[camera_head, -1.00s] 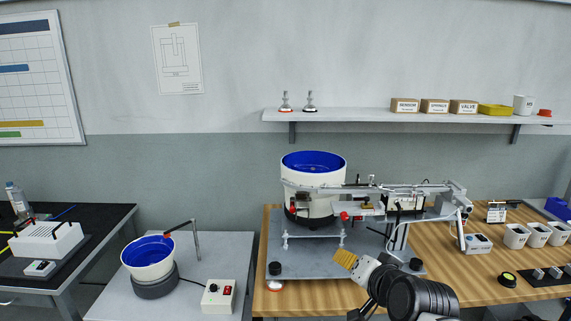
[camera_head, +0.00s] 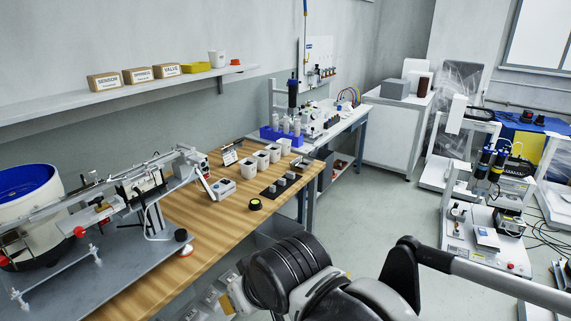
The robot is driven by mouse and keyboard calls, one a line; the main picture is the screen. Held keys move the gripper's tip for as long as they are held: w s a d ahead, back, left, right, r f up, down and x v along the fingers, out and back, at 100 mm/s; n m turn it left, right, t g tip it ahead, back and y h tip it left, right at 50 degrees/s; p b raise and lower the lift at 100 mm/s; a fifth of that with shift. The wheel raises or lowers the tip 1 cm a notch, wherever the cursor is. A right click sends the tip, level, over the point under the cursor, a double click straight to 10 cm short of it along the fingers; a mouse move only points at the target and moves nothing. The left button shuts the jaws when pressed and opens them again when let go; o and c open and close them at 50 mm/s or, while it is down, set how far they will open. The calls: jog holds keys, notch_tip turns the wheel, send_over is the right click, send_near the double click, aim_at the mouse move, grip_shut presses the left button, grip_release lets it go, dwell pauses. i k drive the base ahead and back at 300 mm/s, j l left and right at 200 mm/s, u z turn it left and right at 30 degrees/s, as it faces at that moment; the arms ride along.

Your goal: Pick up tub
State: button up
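Several small white open tubs (camera_head: 248,170) stand in a row on the wooden bench, left of the picture's middle, and they look upright. I cannot tell which one the task means. My gripper (camera_head: 229,302) is low in the picture, in front of the bench edge and well apart from the tubs. Only a bit of its yellowish end shows past my dark arm, so its fingers and anything between them are hidden.
The wooden bench (camera_head: 200,235) also holds a black strip with small blocks (camera_head: 280,187), a yellow-black button (camera_head: 255,204) and a white box (camera_head: 222,189). A bowl feeder with rail (camera_head: 30,185) stands left. Open floor (camera_head: 380,210) lies right of the bench.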

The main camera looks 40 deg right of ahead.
aim_at(249, 169)
jog(key=z, duration=0.75)
jog(key=u, duration=1.55)
jog(key=z, duration=1.55)
jog(key=i+l+u, duration=0.25)
jog(key=l, duration=0.35)
jog(key=i+l+u, duration=0.25)
jog(key=i+l, duration=0.15)
jog(key=l, duration=0.35)
jog(key=i+l+u, duration=0.15)
jog(key=l, duration=0.2)
jog(key=i+l+u, duration=0.1)
jog(key=l, duration=0.25)
